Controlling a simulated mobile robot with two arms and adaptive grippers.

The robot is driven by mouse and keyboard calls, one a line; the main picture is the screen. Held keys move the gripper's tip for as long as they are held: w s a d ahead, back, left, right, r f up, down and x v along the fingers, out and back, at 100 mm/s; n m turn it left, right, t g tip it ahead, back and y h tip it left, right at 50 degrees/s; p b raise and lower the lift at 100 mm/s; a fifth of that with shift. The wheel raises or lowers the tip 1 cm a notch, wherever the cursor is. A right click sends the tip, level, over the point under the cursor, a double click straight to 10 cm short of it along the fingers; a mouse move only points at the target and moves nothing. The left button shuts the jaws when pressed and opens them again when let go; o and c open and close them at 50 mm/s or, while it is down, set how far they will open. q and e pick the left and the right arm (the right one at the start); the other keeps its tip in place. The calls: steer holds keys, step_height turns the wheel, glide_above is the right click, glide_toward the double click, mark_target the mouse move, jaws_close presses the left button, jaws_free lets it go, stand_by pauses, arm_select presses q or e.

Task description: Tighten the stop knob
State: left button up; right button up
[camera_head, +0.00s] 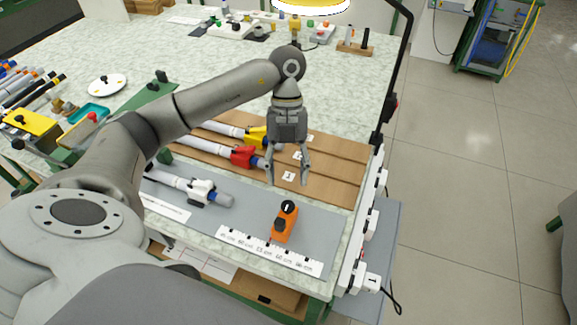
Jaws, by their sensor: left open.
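The orange stop (279,231) sits on the grey mat at the front of the bench, at the back edge of a white printed scale (268,252). A black knob (288,207) with a light mark is on its top end, and another dark part shows lower on its body. My left gripper (288,178) points down with its fingers apart and nothing between them. It appears above and behind the stop, not touching it. My right gripper is not in view.
White rods with a yellow clamp (257,135) and a red clamp (244,157) lie in the brown grooved board (335,172). A grey rod with a white clamp (202,191) lies left of the stop. White sockets (363,245) line the right bench edge, beside a black post (396,70).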

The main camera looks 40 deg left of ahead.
mark_target(288, 204)
arm_select(q)
steer(key=x, duration=0.7)
steer(key=shift+s+d+f+p, duration=0.1)
steer(key=shift+d+f+p, duration=0.1)
steer(key=shift+p, duration=0.15)
steer(key=c, duration=1)
